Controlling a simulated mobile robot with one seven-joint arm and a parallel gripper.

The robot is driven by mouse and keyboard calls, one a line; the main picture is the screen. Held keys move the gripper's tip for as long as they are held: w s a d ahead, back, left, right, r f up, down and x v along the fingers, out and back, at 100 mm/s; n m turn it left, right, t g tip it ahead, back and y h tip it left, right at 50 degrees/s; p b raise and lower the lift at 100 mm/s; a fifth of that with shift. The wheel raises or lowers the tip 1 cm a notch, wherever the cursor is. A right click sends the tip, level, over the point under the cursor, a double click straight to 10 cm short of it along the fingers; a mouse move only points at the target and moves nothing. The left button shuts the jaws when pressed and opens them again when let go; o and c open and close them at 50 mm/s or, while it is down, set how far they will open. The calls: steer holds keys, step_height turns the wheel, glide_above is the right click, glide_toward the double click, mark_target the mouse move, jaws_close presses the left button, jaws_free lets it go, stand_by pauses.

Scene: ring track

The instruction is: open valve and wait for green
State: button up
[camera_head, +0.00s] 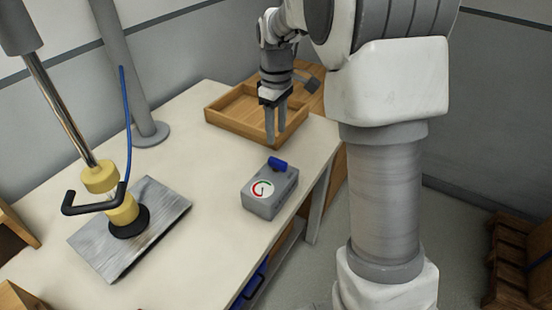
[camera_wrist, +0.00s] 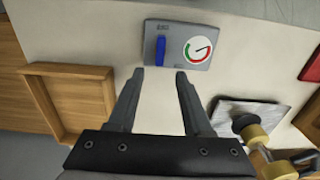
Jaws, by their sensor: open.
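A grey valve box (camera_head: 270,191) stands near the table's right edge, with a blue valve handle (camera_head: 278,164) and a round dial on its top. The dial (camera_wrist: 199,50) has a green and red ring and a dark needle; which colour the needle points at is too small to tell. In the wrist view the blue handle (camera_wrist: 160,50) lies left of the dial, along the box's short side. My gripper (camera_head: 276,140) points down above the table, behind the box in the head view. Its jaws (camera_wrist: 160,76) are open and empty, apart from the handle.
A wooden tray (camera_head: 228,122) sits behind my gripper. A metal plate (camera_head: 90,238) with a yellow and black suction tool (camera_head: 120,205) and its dark handle lies at the left. A blue hose hangs there. The table between plate and box is clear.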

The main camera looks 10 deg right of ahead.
mark_target(276, 160)
step_height(276, 160, down, 10)
steer(key=shift+r+b, duration=0.15)
steer(key=shift+b, duration=0.4)
steer(key=shift+c, duration=0.3)
jaws_close()
